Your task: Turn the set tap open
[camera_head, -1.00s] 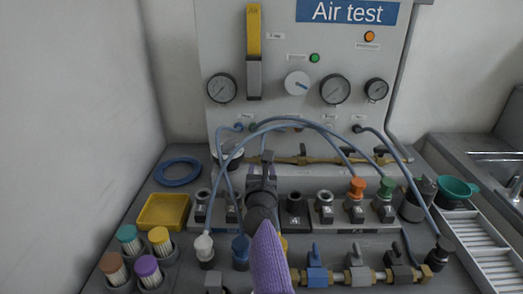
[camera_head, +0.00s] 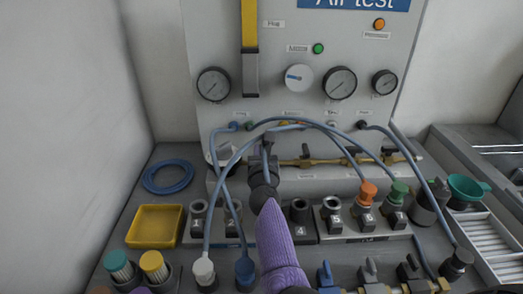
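A brass pipe (camera_head: 330,161) with small taps runs along the foot of the grey test panel (camera_head: 300,25). One tap (camera_head: 305,152) stands just right of my gripper; another tap (camera_head: 397,146) is at the pipe's right end. The labels are too small to read, so I cannot tell which is the set tap. My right gripper (camera_head: 266,145), on a purple-sleeved arm from the bottom, is at the pipe's left end and hides what is there. I cannot tell whether its fingers are open or touching anything. My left gripper is not in view.
Blue hoses (camera_head: 325,128) arch over the gripper and pipe. Numbered sockets, some with orange (camera_head: 367,190) and green (camera_head: 398,190) plugs, stand in front. More valves (camera_head: 368,272) line the front right. A yellow tray (camera_head: 155,226) and blue ring (camera_head: 168,176) are at left.

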